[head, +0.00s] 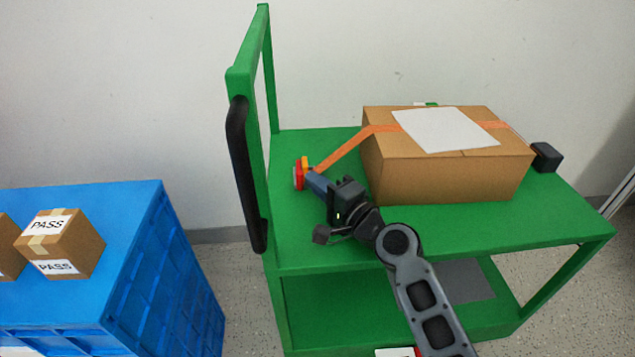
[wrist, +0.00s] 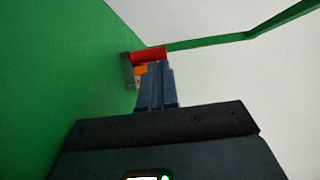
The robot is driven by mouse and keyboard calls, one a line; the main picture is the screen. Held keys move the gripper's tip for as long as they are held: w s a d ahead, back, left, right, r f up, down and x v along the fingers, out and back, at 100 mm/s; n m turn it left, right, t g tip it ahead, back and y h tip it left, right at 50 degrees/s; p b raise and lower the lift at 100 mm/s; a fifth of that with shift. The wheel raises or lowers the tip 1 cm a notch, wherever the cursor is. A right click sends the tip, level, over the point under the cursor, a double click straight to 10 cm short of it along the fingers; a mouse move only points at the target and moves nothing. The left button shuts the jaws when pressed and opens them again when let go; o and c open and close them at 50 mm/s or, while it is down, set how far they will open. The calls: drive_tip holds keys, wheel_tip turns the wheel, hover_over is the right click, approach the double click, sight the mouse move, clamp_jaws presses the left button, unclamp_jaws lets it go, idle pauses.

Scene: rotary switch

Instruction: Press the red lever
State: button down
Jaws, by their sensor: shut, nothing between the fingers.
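The red lever (head: 298,175) is on a small ratchet at the left end of the green cart's top, by the upright frame. In the wrist view the red lever (wrist: 149,54) is a short bar just beyond my fingertips, with an orange part (wrist: 141,70) below it. My gripper (head: 314,178) is shut and empty, pointing left at the lever. In the wrist view my gripper (wrist: 154,66) has its fingertips right at the lever's lower side; I cannot tell whether they touch it.
An orange strap (head: 345,146) runs from the ratchet over a cardboard box (head: 445,180) on the green cart (head: 560,218). A black handle (head: 240,175) is on the cart's upright. A blue crate (head: 130,260) with small boxes (head: 62,243) stands at left.

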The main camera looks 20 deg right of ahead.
drive_tip(key=shift+w+a+p, duration=0.2)
drive_tip(key=shift+a+p, duration=0.1)
drive_tip(key=shift+a, duration=0.75)
drive_tip(key=shift+w+a+p, duration=0.2)
drive_tip(key=shift+a+p, duration=0.1)
drive_tip(key=shift+a, duration=0.7)
